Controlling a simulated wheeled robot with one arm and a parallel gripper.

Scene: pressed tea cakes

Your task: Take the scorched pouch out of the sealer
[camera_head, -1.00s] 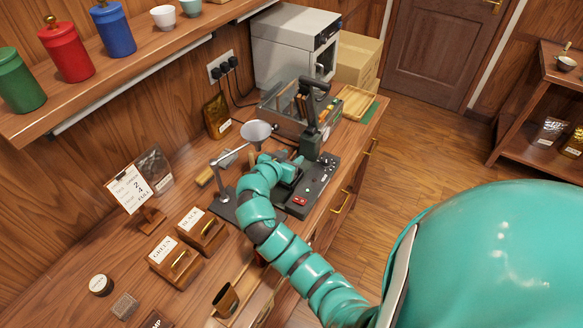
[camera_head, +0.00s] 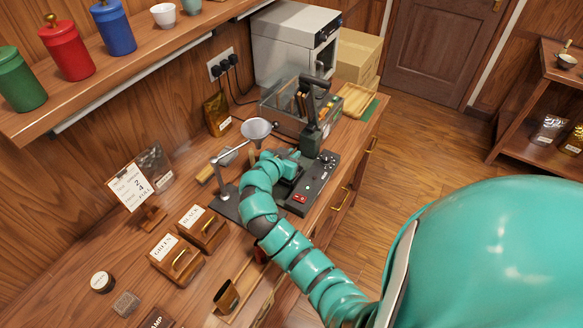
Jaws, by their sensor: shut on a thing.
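The sealer (camera_head: 318,180) is a dark bench unit with a red switch and knobs on its base. Its black lever arm (camera_head: 313,115) stands raised. My teal gripper (camera_head: 290,163) is at the left side of the sealer, low beside the raised arm. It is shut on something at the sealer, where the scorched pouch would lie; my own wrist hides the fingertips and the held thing. I cannot make out the pouch itself or its scorch mark.
A clear-sided bin (camera_head: 285,108) stands behind the sealer. Wooden boxes labelled GREEN (camera_head: 175,260) and BLACK (camera_head: 202,229) stand at front left. The floor right of the counter is clear.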

